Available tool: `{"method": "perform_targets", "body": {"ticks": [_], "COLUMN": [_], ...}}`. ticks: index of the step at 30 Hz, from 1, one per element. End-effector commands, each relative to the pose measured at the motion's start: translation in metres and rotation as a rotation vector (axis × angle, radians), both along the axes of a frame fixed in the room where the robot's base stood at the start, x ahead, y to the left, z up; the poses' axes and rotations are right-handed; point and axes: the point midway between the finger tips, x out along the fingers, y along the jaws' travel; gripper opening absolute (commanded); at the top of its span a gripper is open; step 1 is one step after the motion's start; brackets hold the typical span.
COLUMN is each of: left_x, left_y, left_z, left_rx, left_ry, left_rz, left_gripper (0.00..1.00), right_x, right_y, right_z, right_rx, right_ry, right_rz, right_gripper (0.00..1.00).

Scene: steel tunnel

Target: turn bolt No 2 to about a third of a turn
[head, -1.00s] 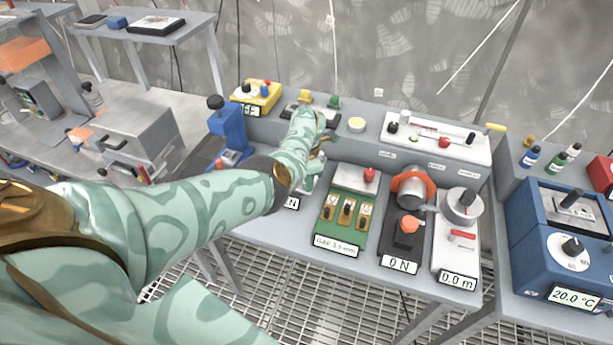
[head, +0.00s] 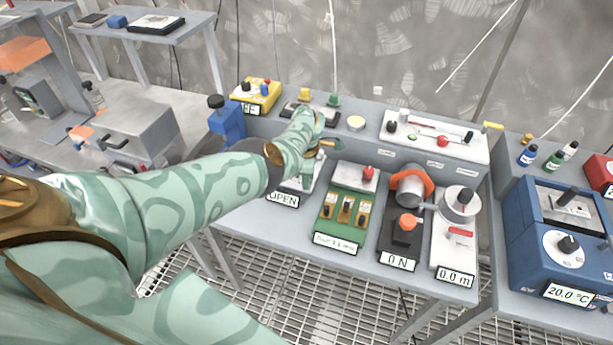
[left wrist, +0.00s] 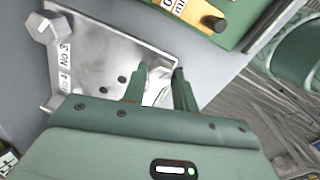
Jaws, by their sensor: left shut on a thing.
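The light metal bolt plate (left wrist: 105,60) fills the upper left of the left wrist view. A grey hex bolt (left wrist: 42,28) stands free at its corner, beside a "No 3" label. My left gripper (left wrist: 158,78) is over the plate's other end, its green fingers closed around a pale metal bolt head mostly hidden between them. That bolt's number cannot be read. In the head view my left gripper (head: 318,150) is at the plate (head: 300,186), which is partly covered by my arm. An "OPEN" display (head: 283,199) sits at the plate's front. My right gripper is out of view.
A green fuse board (head: 345,205) stands just right of the plate. A blue vise-like device (head: 227,122) is to the left, and a yellow box (head: 256,95) behind.

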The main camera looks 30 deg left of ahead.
Motion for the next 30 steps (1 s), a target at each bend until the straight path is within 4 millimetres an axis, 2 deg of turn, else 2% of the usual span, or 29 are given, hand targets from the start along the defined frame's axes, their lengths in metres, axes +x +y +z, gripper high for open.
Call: {"method": "perform_targets", "body": {"ticks": [7,8,9,10,20,23,30], "left_x": [0.002,0.002,0.002,0.002,0.001,0.001,0.001], "left_y": [0.000,0.000,0.000,0.000,0.000,0.000,0.000], "left_z": [0.002,0.002,0.002,0.002,0.005,0.020,0.085], "left_rx": [0.000,0.000,0.000,0.000,0.000,0.000,0.000], "left_ry": [-0.004,-0.004,-0.004,-0.004,-0.002,-0.004,-0.005], "left_rz": [0.001,0.001,0.002,0.002,0.002,0.004,0.004], "left_gripper": [0.05,0.34,0.45,0.50,0.50,0.50,0.50], "right_x": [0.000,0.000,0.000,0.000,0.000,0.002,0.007], "right_y": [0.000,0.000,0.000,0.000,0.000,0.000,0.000], "right_z": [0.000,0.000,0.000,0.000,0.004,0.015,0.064], "right_rx": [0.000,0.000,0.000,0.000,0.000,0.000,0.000], "right_ry": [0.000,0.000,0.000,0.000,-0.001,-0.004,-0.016], "right_rz": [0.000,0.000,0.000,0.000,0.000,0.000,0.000], "right_gripper": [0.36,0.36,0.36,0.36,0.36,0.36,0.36]}}
